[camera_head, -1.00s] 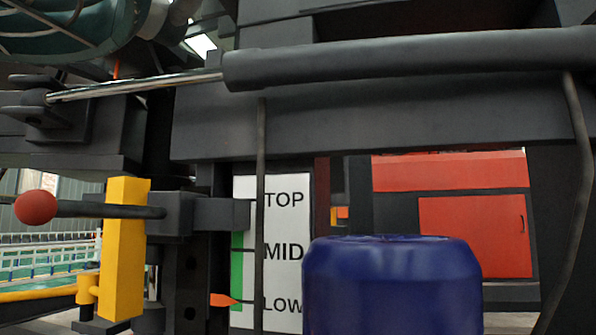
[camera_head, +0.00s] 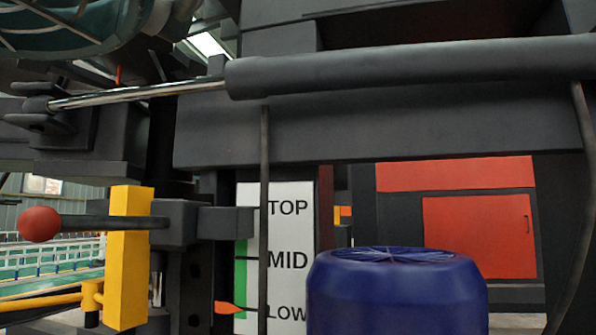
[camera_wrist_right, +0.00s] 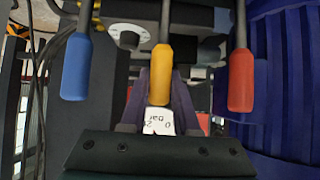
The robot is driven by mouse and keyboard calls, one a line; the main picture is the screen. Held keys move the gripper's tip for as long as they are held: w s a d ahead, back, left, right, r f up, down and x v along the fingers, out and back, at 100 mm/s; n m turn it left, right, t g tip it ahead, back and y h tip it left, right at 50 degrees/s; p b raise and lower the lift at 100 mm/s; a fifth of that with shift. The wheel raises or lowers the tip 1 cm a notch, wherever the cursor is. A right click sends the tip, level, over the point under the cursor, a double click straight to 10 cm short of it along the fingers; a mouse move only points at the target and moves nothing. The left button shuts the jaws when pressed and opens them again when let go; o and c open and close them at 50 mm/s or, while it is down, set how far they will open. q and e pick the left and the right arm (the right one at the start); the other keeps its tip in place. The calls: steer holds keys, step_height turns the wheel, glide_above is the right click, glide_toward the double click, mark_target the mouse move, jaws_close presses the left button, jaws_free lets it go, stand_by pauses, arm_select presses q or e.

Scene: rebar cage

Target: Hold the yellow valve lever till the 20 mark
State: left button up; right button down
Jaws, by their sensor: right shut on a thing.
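The yellow valve lever (camera_wrist_right: 161,75) stands in the middle of the right wrist view, with its rounded handle between the dark fingers of my right gripper (camera_wrist_right: 160,95). The gripper is shut on this handle. Below it, a white dial face (camera_wrist_right: 158,122) shows partly, upside down, with "bar", a 0 and the start of another number. The rest of the dial is hidden, so I cannot read its needle or a 20 mark. My left gripper is in neither view.
A blue lever (camera_wrist_right: 76,66) and a red lever (camera_wrist_right: 240,80) flank the yellow one. In the head view, an orange pointer (camera_head: 228,308) is near LOW on a white TOP-MID-LOW board (camera_head: 287,235). A blue drum (camera_head: 396,295) stands at front.

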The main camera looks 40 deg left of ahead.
steer(key=shift+w+a+r, duration=0.1)
steer(key=shift+w, duration=0.15)
steer(key=shift+w+a+g, duration=0.15)
steer(key=shift+w+g, duration=0.25)
steer(key=shift+g, duration=0.1)
steer(key=shift+s+d+r+t+p, duration=0.1)
steer(key=shift+s+d+t+p, duration=0.1)
steer(key=shift+s+t+p, duration=0.3)
steer(key=shift+s+d+t+p, duration=0.15)
steer(key=shift+s+t+p, duration=0.15)
steer(key=shift+s+p, duration=0.2)
steer(key=c, duration=1)
jaws_free()
steer(key=shift+o, duration=1.4)
steer(key=shift+w, duration=0.1)
steer(key=p+v, duration=0.9)
steer(key=p, duration=0.1)
steer(key=shift+d+p, duration=0.15)
steer(key=shift+p, duration=0.25)
